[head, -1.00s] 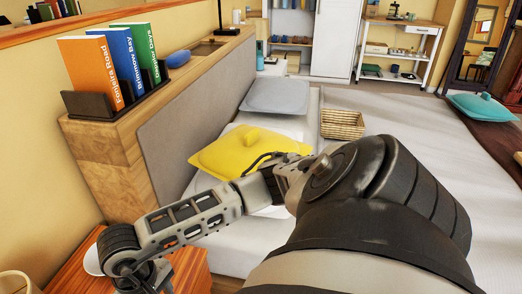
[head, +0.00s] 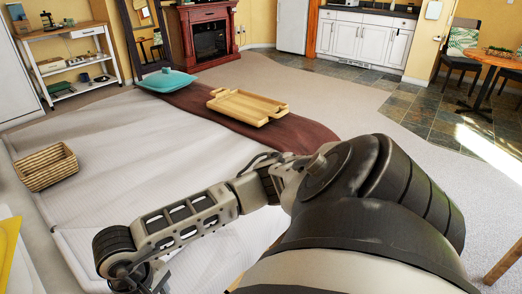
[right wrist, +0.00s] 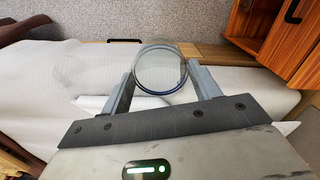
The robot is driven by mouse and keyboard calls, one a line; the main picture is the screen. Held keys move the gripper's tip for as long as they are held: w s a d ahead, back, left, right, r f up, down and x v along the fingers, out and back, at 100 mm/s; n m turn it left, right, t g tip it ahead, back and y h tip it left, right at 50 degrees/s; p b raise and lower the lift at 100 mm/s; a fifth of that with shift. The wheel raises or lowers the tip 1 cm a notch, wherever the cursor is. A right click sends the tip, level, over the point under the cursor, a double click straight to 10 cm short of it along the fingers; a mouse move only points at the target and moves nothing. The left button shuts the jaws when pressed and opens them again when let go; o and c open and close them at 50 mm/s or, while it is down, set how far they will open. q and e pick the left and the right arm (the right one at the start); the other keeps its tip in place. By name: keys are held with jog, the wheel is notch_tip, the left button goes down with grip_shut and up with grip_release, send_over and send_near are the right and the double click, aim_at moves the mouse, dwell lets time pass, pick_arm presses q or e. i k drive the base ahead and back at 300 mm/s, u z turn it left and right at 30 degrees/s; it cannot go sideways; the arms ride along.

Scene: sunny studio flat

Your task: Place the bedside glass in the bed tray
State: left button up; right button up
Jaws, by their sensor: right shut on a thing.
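The glass (right wrist: 160,66) is clear and round-rimmed. In the right wrist view it sits between the fingers of my right gripper (right wrist: 161,80), which is shut on it. In the head view my right arm reaches across to the lower left, but the glass and fingertips do not show there. The bed tray (head: 232,108) is light wood with raised sides and handles. It lies on the dark red-brown runner at the bed's foot, beyond my arm, and looks empty. My left gripper is in neither view.
A teal cushion (head: 166,81) lies on the runner (head: 296,134) left of the tray. A wicker basket (head: 46,167) stands on the bed (head: 120,130) at the left. Carpet is clear right of the bed. An orange-wood cabinet (right wrist: 285,40) shows in the right wrist view.

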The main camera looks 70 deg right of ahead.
aim_at(250, 102)
jog(key=z, duration=3.4)
jog(key=i, duration=6.25)
jog(key=u, duration=2.85)
jog(key=i, duration=2.75)
